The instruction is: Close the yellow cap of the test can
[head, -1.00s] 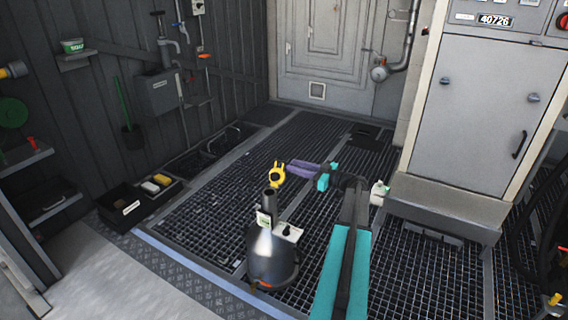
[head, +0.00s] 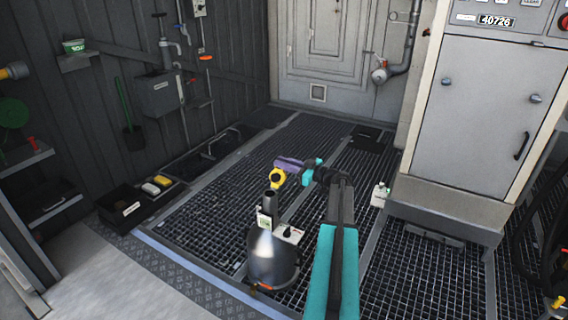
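The test can (head: 272,262) is a dark, rounded can with a pale label and a light grey fitting on top, upright on the floor grating. Its dark neck (head: 271,202) rises from the top. The yellow cap (head: 277,179), a ring-like piece, stands up above the neck's mouth, which looks uncovered. My gripper (head: 281,164), with purple fingers, reaches in from the right, just above and behind the cap in the picture. I cannot tell whether it touches the cap. The gap between its fingers is not visible.
A small white container (head: 380,194) stands on the grating right of my arm. A grey cabinet (head: 475,110) is at the right. A black bin (head: 122,208) and a tray with sponges (head: 156,186) sit at the left. The grating behind the can is mostly clear.

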